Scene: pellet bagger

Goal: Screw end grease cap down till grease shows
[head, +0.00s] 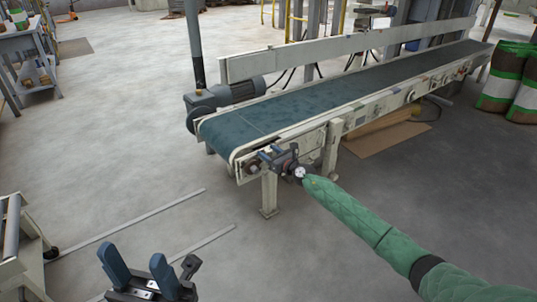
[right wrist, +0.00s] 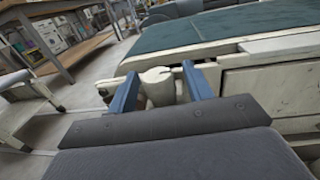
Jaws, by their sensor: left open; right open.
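A cream, round-topped cylindrical part (right wrist: 158,86), which looks like the end grease cap, stands at the conveyor's near end in the right wrist view. My right gripper (head: 268,154) is at that end of the frame. Its two blue fingers, also in the right wrist view (right wrist: 157,92), are open on either side of the part, with a visible gap at each side. I see no grease; the lower part of the cap is hidden behind the gripper's grey body. My left gripper (head: 138,268) is open and empty, low at the left of the head view, away from the conveyor.
The conveyor's teal belt (head: 330,93) runs back to the right on a cream frame. A grey motor (head: 232,91) sits on its left side. Green-and-white sacks (head: 512,80) stand at far right. A cream-framed stand (head: 14,240) is at the left edge. Floor between is mostly clear.

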